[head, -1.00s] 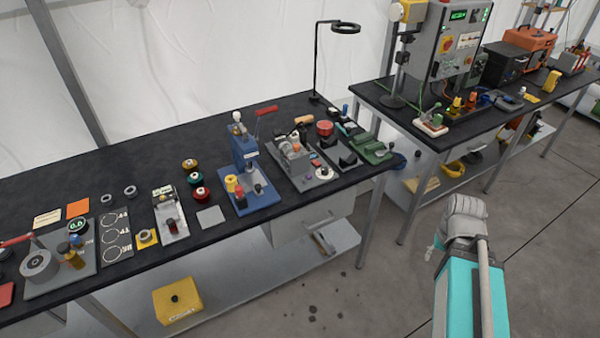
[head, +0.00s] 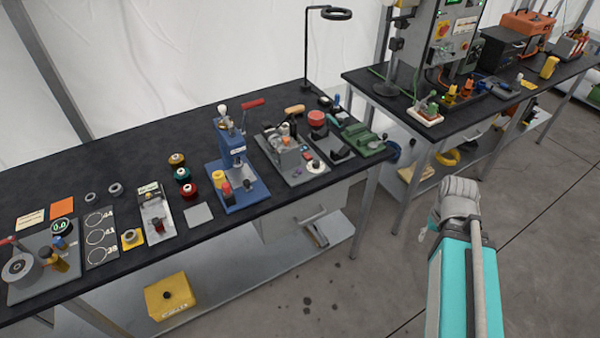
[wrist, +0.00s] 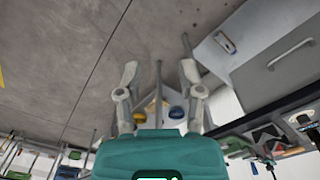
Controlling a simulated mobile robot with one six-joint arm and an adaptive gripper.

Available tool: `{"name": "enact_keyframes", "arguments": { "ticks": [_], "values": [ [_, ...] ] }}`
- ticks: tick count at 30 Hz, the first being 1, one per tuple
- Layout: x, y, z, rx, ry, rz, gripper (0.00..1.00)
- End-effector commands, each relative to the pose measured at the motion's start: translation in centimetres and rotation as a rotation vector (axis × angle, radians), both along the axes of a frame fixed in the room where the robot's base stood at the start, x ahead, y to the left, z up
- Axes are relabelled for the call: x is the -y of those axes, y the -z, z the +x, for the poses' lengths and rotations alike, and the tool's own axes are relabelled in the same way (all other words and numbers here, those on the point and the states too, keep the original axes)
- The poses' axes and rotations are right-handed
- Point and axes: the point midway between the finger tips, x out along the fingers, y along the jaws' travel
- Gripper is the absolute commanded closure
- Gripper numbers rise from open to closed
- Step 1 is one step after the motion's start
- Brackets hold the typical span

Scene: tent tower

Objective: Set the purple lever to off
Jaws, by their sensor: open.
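A small purple spot (head: 299,174) shows on the grey plate of a small machine (head: 290,156) near the right end of the black bench. It is too small to tell whether it is the lever, or how it is set. No other purple lever can be made out. My gripper (wrist: 159,72) is open and empty in the wrist view, its two fingers apart above the floor and a bench's lower shelf. In the head view my arm is at the lower right, out in front of the bench and clear of everything on it.
A blue press (head: 237,180) stands left of the grey machine, and a green device (head: 362,140) right of it. A black lamp (head: 308,60) rises behind. A second bench (head: 400,108) carries a control cabinet (head: 450,45). The floor (head: 390,290) in front is clear.

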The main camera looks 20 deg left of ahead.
Motion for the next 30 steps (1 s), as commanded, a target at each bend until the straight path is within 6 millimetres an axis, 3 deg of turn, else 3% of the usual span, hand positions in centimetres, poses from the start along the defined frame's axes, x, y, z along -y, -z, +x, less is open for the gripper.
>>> {"name": "enact_keyframes", "arguments": {
  "ticks": [7,14,21,27,30],
  "values": [
    [-3.4,-0.7,2.8,0.044,-0.044,0.038,0.51],
    [-11.7,-2.0,7.3,0.125,-0.119,0.123,0.51],
    [-22.1,-3.9,11.3,0.213,-0.208,0.243,0.51],
    [-30.5,-5.5,13.0,0.269,-0.264,0.342,0.51],
    [-33.7,-6.2,13.4,0.287,-0.284,0.38,0.51]
  ]
}}
